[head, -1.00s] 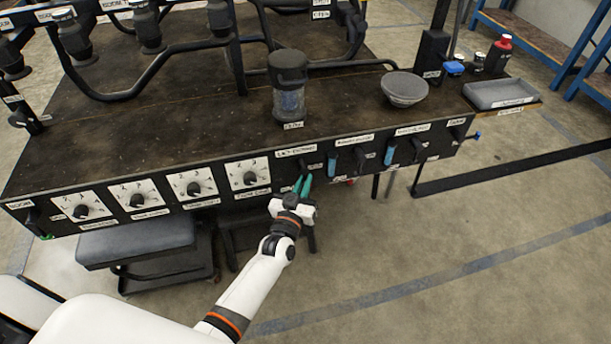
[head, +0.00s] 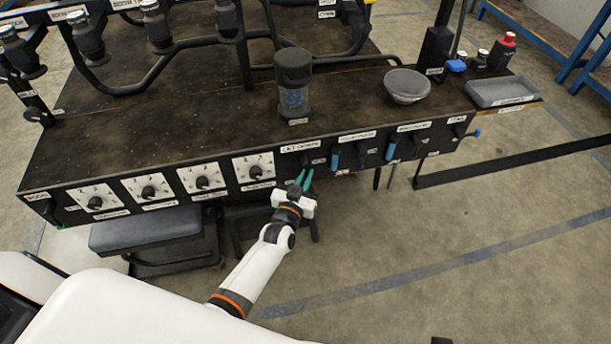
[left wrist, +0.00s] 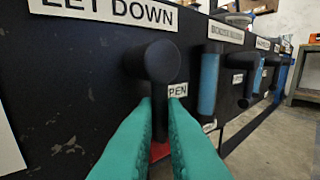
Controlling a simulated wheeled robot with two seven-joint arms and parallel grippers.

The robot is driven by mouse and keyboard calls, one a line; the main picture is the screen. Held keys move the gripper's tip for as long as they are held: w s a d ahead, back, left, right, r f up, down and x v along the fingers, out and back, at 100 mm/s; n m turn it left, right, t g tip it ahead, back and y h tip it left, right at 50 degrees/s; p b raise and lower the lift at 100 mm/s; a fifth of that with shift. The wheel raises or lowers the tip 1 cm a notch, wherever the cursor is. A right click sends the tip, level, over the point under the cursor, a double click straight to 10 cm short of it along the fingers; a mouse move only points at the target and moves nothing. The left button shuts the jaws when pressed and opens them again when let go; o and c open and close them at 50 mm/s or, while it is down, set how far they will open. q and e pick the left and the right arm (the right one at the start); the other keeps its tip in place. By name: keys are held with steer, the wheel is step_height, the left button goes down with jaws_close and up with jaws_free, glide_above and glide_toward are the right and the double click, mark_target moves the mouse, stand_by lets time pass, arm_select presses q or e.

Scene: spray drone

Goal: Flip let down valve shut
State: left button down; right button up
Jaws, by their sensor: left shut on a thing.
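The let down valve (left wrist: 160,62) is a black round knob with a handle hanging down, under the "LET DOWN" label (left wrist: 110,10) on the dark front panel. In the head view the label (head: 300,146) sits above my gripper. My left gripper (head: 302,180) has teal fingers reaching up to the panel. In the left wrist view its fingers (left wrist: 160,112) are shut on the valve handle, one on each side. A red patch shows between them, lower down. An "OPEN" label, partly covered, is right of the handle. My right gripper is out of view.
White-faced dials (head: 254,168) line the panel to the left. Blue-handled valves (head: 335,157) stand close on the right. A dark jar (head: 293,82), a grey bowl (head: 407,86) and a tray (head: 501,92) are on the bench top. A grey seat (head: 145,230) is below left. Floor at right is open.

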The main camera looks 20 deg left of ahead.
arm_select(q)
steer(key=shift+f, duration=0.1)
steer(key=c, duration=1.5)
jaws_free()
steer(key=s+p, duration=0.2)
steer(key=s, duration=1)
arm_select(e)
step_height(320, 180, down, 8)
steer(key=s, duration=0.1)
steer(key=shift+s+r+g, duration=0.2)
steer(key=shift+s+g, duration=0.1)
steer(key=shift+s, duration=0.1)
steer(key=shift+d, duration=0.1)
